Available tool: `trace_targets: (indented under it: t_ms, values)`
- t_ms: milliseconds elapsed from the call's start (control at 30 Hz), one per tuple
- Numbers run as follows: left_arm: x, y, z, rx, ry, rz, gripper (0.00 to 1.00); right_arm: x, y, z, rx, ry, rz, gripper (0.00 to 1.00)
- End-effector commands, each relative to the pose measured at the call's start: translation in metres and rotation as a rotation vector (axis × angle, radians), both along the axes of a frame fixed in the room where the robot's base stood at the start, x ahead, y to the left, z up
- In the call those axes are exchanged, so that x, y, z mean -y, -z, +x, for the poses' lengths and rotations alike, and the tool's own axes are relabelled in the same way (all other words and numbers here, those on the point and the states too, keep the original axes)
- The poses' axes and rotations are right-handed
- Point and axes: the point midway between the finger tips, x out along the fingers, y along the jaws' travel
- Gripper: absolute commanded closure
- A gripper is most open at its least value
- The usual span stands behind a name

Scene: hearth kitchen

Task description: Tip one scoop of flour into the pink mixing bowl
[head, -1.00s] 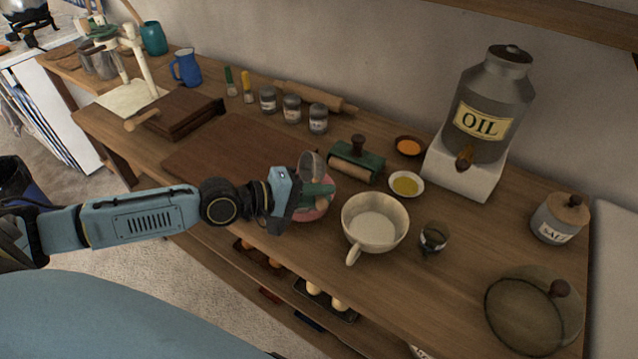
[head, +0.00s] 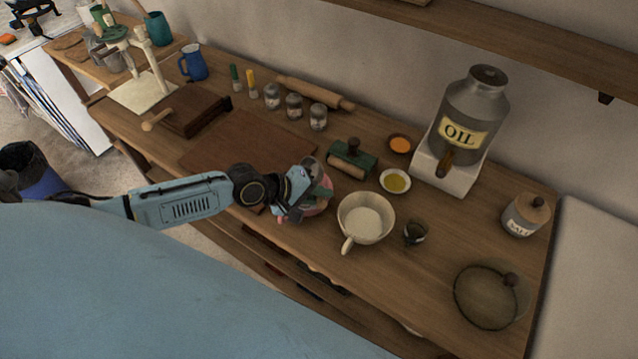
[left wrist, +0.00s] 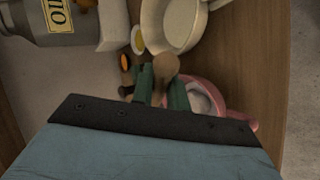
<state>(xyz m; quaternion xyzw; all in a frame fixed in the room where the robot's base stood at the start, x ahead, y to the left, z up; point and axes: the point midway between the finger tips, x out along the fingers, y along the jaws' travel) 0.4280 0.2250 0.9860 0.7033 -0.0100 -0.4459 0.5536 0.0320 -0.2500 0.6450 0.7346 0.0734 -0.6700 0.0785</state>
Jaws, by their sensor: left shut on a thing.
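The pink mixing bowl (head: 325,183) stands near the front edge of the wooden counter, partly hidden behind my left gripper (head: 314,194). In the left wrist view the pink bowl (left wrist: 222,103) shows pale contents, beside and partly behind the fingers. My left gripper (left wrist: 162,88) is shut on the scoop, whose brown wooden part (left wrist: 166,66) shows between the green fingers. In the head view only part of the scoop (head: 309,163) shows above the gripper, over the pink bowl; its contents cannot be seen. A cream bowl with a handle (head: 351,238) stands to the right. My right gripper is not in view.
A small oil dish (head: 395,181), a dark small cup (head: 414,234) and a green-framed roller (head: 352,160) stand near. The oil can (head: 465,125) is behind right, and a glass lid (head: 487,297) lies front right. A brown board (head: 245,150) is left of the bowl.

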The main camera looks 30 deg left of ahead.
Motion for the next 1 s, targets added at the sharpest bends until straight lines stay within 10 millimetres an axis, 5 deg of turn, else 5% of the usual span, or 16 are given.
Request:
trace_targets:
  t_ms: [200,1000]
  values:
    - [0.002,-0.012,0.001,-0.105,0.000,0.091,1.00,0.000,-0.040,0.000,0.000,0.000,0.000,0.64]
    - [0.000,-0.019,0.000,-0.531,-0.001,0.469,1.00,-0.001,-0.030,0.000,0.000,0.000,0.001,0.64]
